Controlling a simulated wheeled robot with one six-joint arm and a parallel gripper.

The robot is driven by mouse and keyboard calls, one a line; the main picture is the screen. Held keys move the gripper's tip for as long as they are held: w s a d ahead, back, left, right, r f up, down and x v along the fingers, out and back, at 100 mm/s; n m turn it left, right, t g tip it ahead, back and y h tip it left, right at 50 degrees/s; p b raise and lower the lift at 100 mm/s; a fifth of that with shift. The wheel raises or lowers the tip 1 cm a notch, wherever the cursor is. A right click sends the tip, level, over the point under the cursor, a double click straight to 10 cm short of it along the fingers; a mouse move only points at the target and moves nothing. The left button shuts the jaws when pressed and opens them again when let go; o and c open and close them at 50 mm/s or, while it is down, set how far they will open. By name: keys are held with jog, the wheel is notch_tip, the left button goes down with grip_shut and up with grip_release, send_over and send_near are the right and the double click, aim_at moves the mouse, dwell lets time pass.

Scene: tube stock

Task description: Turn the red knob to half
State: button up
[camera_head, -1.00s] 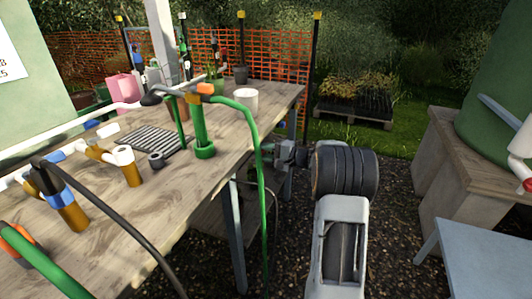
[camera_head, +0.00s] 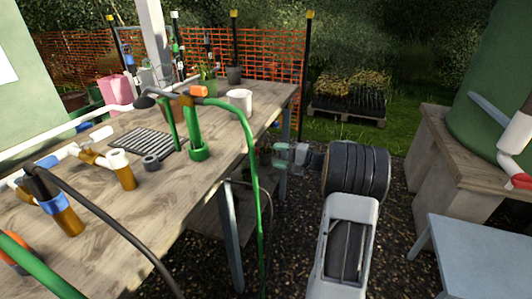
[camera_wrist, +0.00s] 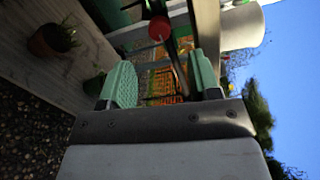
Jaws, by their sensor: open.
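A small round red knob (camera_wrist: 160,28) shows in the wrist view, above and beyond the gap between my fingers, with a dark stem or bar running near it. My gripper (camera_wrist: 162,74) is open and empty, with its two pale green pads spread apart and not touching the knob. In the head view my gripper (camera_head: 281,156) is beside the right edge of the wooden bench, below the level of its top. I cannot make out this knob in the head view.
The wooden bench (camera_head: 180,190) carries green, brown and white pipe fittings. A green hose (camera_head: 254,190) hangs over its edge near my gripper. A potted plant (camera_wrist: 52,40) shows in the wrist view. A blue-grey table (camera_head: 480,260) and a red-ended white pipe (camera_head: 518,140) are at right.

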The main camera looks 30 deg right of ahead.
jog(key=v, duration=0.7)
jog(key=shift+p, duration=0.35)
jog(key=shift+w, duration=0.1)
